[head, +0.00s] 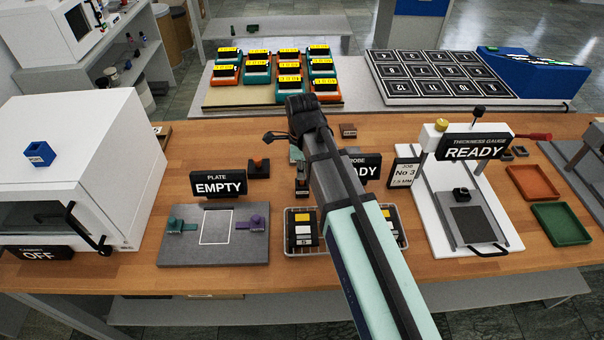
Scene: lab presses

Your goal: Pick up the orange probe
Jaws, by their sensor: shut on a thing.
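My arm reaches in from the lower right, and its dark wrist is over the middle of the wooden bench. A probe sign (364,168), partly covered by my arm, ends in "DY". No other clear orange probe shows.
A grey plate fixture (175,250) with an "EMPTY" sign (218,184) stands left of my arm. A wire basket (290,250) is partly under my arm. The thickness gauge (500,233) and trays (561,222) are right. A white cabinet (95,150) is left; orange and teal blocks (256,72) are behind.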

